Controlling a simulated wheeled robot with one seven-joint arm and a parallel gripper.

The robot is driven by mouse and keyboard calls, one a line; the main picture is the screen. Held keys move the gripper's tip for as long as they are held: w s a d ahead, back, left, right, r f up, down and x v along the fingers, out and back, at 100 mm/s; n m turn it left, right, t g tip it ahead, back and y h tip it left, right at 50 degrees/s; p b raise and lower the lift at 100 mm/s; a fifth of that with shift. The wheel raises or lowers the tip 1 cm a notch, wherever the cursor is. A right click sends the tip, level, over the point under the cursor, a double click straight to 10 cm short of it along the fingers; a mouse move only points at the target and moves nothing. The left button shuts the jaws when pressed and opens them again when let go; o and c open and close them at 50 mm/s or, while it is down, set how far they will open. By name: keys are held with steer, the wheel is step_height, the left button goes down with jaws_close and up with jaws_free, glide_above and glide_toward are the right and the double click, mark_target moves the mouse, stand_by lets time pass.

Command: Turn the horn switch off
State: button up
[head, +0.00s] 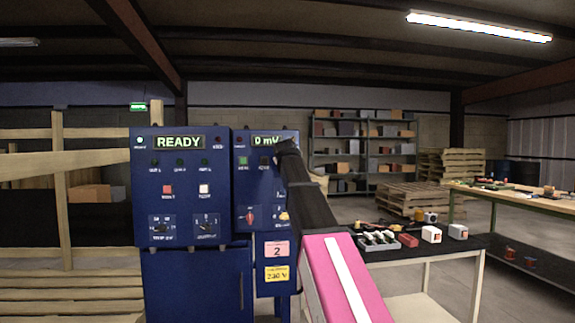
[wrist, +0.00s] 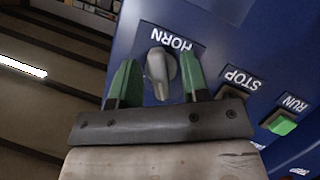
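The horn switch (wrist: 158,72) is a grey knob under the label HORN on a blue panel, upside down in the wrist view. My gripper (wrist: 155,80) is open, with one green finger on each side of the knob. A gap shows between each finger and the knob, so it does not look gripped. In the head view my gripper (head: 287,150) is a dark shape at the right edge of the right blue cabinet (head: 241,185). It hides the horn switch there.
The STOP button (wrist: 228,92) and the green RUN button (wrist: 283,124) sit beside the horn switch. The left blue cabinet (head: 181,225) shows READY. A black-topped table (head: 440,243) with small parts stands at the right. Wooden rails (head: 60,190) stand at the left.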

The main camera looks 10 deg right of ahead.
steer(key=shift+s, duration=0.15)
steer(key=v, duration=1)
steer(key=shift+s+r, duration=0.2)
steer(key=shift+s, duration=0.1)
steer(key=s+d+f+m+g+y, duration=0.1)
steer(key=s+f+g, duration=0.15)
steer(key=f, duration=1.75)
steer(key=s+d+f+m+g, duration=0.15)
steer(key=f+g, duration=0.25)
steer(key=f, duration=1.5)
steer(key=s+f+m+g+y, duration=0.1)
steer(key=s+f+g, duration=0.2)
steer(key=s+f, duration=0.8)
steer(key=s+f+g+y, duration=0.1)
steer(key=s+f+g, duration=0.3)
steer(key=s+f, duration=0.8)
step_height(320, 180, down, 8)
steer(key=shift+s+m, duration=0.2)
steer(key=shift+m, duration=0.15)
